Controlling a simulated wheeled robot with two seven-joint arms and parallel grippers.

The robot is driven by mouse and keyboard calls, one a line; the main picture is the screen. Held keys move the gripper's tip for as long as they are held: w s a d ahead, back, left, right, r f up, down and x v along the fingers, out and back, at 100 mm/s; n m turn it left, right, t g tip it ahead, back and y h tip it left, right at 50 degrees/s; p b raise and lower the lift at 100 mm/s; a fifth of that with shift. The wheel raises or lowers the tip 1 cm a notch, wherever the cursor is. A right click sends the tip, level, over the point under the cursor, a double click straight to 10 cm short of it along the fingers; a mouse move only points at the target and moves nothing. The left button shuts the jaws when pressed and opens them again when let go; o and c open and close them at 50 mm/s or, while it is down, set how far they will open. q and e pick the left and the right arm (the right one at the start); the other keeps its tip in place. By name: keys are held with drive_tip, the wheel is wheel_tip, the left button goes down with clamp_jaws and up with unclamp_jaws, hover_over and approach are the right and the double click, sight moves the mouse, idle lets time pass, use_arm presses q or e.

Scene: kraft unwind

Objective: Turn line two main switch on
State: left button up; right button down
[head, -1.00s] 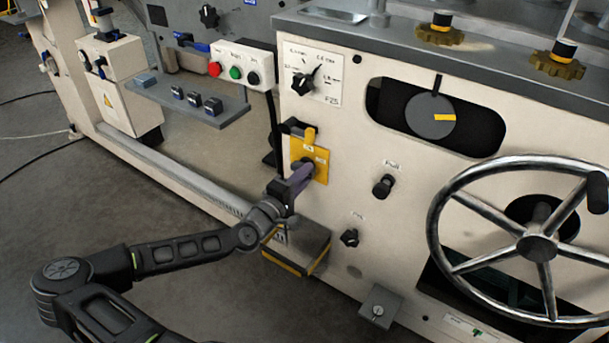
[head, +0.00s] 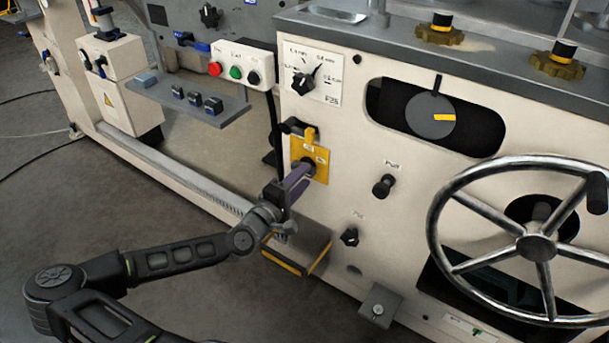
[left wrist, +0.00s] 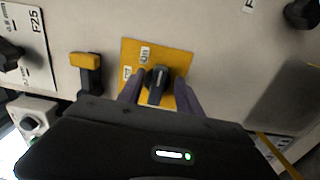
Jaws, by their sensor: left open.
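A yellow switch plate (head: 321,157) is on the cream machine front, and it fills the upper middle of the left wrist view (left wrist: 181,52). It carries a dark rotary knob (left wrist: 157,78) with small labels above it and to its left; the upper one seems to read "On". My left gripper (head: 302,174) is open, with its purple fingers on either side of the knob in the left wrist view (left wrist: 158,92). I cannot tell whether they touch it. In the head view the gripper partly hides the knob. My right gripper is not in view.
A black lever with a yellow end (head: 310,134) sits just above the plate. A selector dial (head: 302,82), a black pull knob (head: 383,186) and a large handwheel (head: 537,245) are nearby. A low step-like box (head: 300,254) stands below. Floor at the left is free.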

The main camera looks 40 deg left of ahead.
use_arm(q)
drive_tip(key=s, duration=0.6)
drive_tip(key=shift+s+p, duration=0.15)
drive_tip(key=shift+p, duration=0.15)
drive_tip(key=shift+d, duration=0.1)
